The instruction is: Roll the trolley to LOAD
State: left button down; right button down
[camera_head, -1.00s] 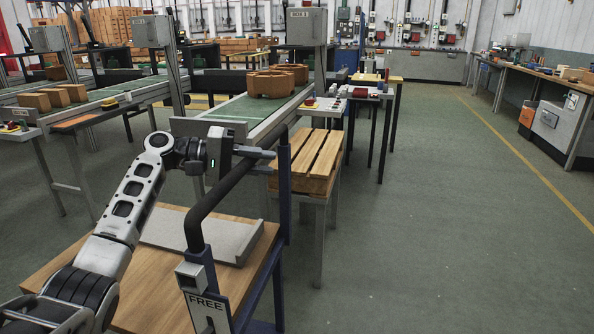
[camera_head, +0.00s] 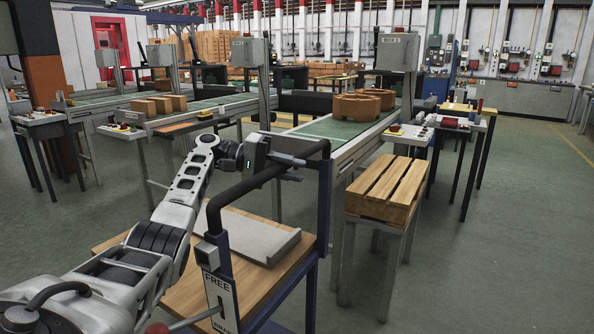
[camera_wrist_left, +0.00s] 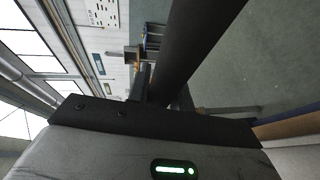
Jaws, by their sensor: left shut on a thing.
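The trolley has a wooden deck (camera_head: 186,296), a blue frame (camera_head: 323,207) and a black push handle (camera_head: 242,188). It stands in front of me at lower centre in the head view. A grey slab-like tray (camera_head: 258,240) lies on its deck. My left gripper (camera_head: 290,168) is shut on the upper part of the handle. The handle bar also runs between the fingers in the left wrist view (camera_wrist_left: 195,50). A plate (camera_head: 218,297) on the trolley reads FREE, with a red-tipped lever (camera_head: 190,319) beside it. No LOAD marking is visible. My right gripper is out of view.
A slatted wooden crate (camera_head: 388,184) on a stand is just right of the trolley. Conveyors (camera_head: 340,130) with bricks lie beyond, and a side table (camera_head: 462,122) stands behind the crate. Open green floor (camera_head: 510,230) lies to the right.

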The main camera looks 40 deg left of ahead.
pick_arm(q)
jog(key=shift+r, duration=0.1)
jog(key=c, duration=1.3)
grip_release()
jog(key=shift+o, duration=0.2)
jog(key=v, duration=0.7)
jog(key=shift+a+b, duration=0.25)
jog(key=shift+b, duration=0.2)
